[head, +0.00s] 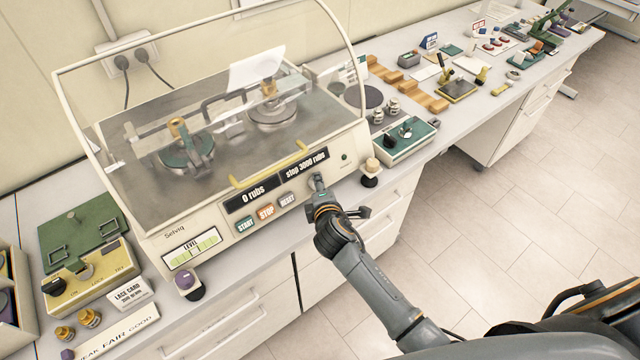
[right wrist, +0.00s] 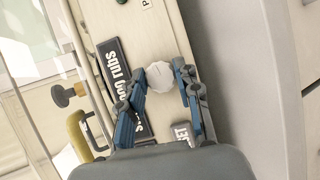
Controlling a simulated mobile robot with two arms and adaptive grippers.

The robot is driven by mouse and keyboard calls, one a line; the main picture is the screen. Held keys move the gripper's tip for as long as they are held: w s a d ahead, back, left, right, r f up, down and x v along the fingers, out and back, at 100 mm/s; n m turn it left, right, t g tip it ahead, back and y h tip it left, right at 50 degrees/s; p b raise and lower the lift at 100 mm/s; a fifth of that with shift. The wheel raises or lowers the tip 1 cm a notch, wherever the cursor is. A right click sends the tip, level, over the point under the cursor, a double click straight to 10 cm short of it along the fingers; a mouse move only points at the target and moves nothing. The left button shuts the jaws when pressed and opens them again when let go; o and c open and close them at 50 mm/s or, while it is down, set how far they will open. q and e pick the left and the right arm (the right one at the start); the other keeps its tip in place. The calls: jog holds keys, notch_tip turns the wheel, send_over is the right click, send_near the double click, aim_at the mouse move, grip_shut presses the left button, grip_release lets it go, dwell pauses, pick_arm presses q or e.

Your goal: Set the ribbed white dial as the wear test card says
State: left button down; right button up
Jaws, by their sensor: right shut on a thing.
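The ribbed white dial (right wrist: 160,76) is on the front panel of the rubbing machine (head: 220,210), right of the RESET button. My right gripper (right wrist: 162,84) is shut on the dial, with a blue-padded finger on each side of it. In the head view my right gripper (head: 318,186) covers most of the dial. The panel displays (head: 278,178) read "0 rubs" and "stop 3000 rubs". A white paper (head: 257,68) stands at the back of the machine's clear cover; I cannot read it or tell whether it is the wear test card. My left gripper is not in view.
START, STOP and RESET buttons (head: 266,211) sit left of the dial. A yellow handle (head: 268,165) runs along the cover's front edge.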

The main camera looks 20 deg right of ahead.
jog(key=shift+w+d+r+m+g+y, duration=0.1)
jog(key=shift+m+g+y, duration=0.6)
jog(key=shift+m, duration=1.25)
jog(key=shift+m+g+y, duration=0.35)
jog(key=shift+m+g, duration=0.6)
jog(key=shift+m, duration=0.95)
jog(key=shift+w+d+r+m+g+y, duration=0.1)
jog(key=shift+m+g+y, duration=0.6)
jog(key=shift+m, duration=1.25)
jog(key=shift+s+f, duration=0.1)
jog(key=o, duration=1.2)
jog(key=shift+c, duration=0.2)
jog(key=v, duration=1.2)
jog(key=shift+w+r, duration=0.2)
jog(key=shift+a+f, duration=0.1)
jog(key=shift+f, duration=0.05)
